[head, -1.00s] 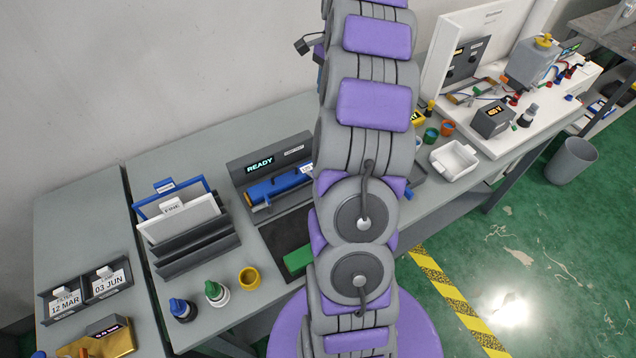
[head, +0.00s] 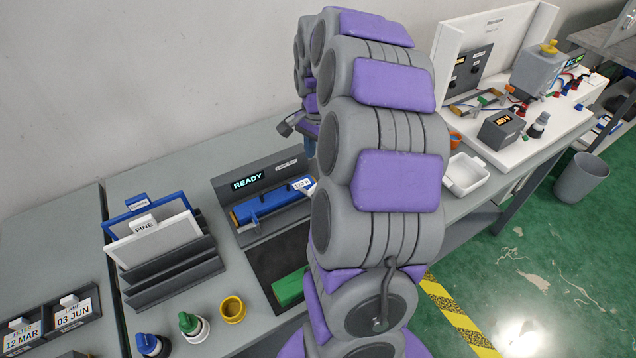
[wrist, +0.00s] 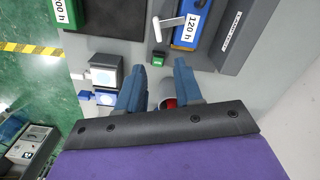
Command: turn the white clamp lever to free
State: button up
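The white clamp lever (wrist: 170,22) shows in the wrist view as a short bar beside the blue unit (wrist: 192,22) labelled 120 h. In the head view the blue unit (head: 262,206) lies in a grey dock with a READY display (head: 247,181); I cannot make out the lever there. My gripper (wrist: 160,68) is open and empty in the wrist view, its blue fingers apart and short of the lever. In the head view my gripper (head: 308,146) is partly hidden behind my arm.
A green block (head: 290,288) lies on a dark mat before the dock. A small green button (wrist: 158,60) and a red round thing (wrist: 168,103) show near my fingers. A rack with a FINE panel (head: 150,238) and a yellow cup (head: 232,309) stand left.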

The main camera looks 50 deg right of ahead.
aim_at(314, 186)
jog(key=a+f, duration=0.1)
jog(key=f, duration=0.1)
jog(key=a+f+b, duration=0.1)
jog(key=f, duration=0.1)
jog(key=a+f, duration=0.2)
jog(key=shift+f, duration=0.1)
jog(key=d+f, duration=0.1)
jog(key=f, duration=0.1)
jog(key=d+f+b, duration=0.1)
jog(key=d+f, duration=0.1)
jog(key=shift+d+f, duration=0.1)
jog(key=shift+d, duration=0.05)
jog(key=shift+a+r, duration=0.15)
jog(key=shift+a, duration=0.4)
jog(key=shift+a+r, duration=0.15)
jog(key=shift+a, duration=0.4)
jog(key=shift+c, duration=0.2)
jog(key=shift+a+r, duration=0.1)
jog(key=shift+a, duration=0.2)
jog(key=shift+c, duration=1.4)
jog(key=shift+d, duration=0.2)
jog(key=shift+c, duration=0.9)
jog(key=shift+d+f, duration=0.2)
jog(key=shift+d, duration=0.45)
grip_shut()
